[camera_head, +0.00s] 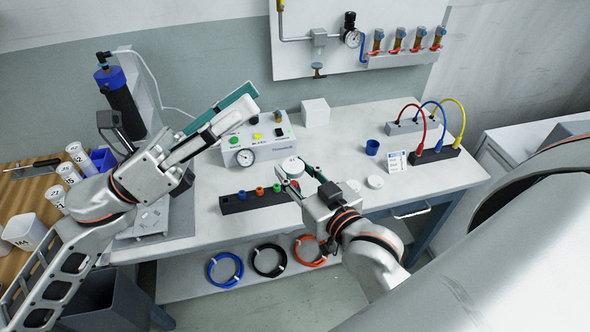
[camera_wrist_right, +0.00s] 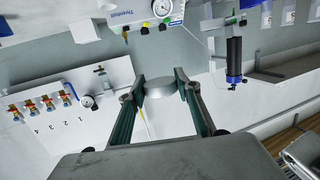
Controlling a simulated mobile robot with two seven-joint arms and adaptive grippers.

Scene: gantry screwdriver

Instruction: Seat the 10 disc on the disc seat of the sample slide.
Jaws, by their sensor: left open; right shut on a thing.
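A pale round disc (camera_head: 292,166) is between the fingertips of my right gripper (camera_head: 297,176), which is shut on it. The disc also shows in the right wrist view (camera_wrist_right: 160,88), held clear of the surfaces behind it. I cannot read a number on it, so I cannot tell whether it is the 10 disc. My left gripper (camera_head: 242,104) is open and empty, raised at the left in front of the control box. A pale plate (camera_head: 152,219) lies low at the left, partly behind my left arm. I cannot tell whether it is the sample slide, and no disc seat is discernible.
A black strip with coloured plugs (camera_head: 232,204) is on the bench below the held disc. A control box with a gauge (camera_head: 262,149) stands behind. Two white round pieces, one clear (camera_head: 375,182), lie right of my right gripper. A blue cup (camera_head: 372,147) and cable blocks (camera_head: 435,156) stand farther right.

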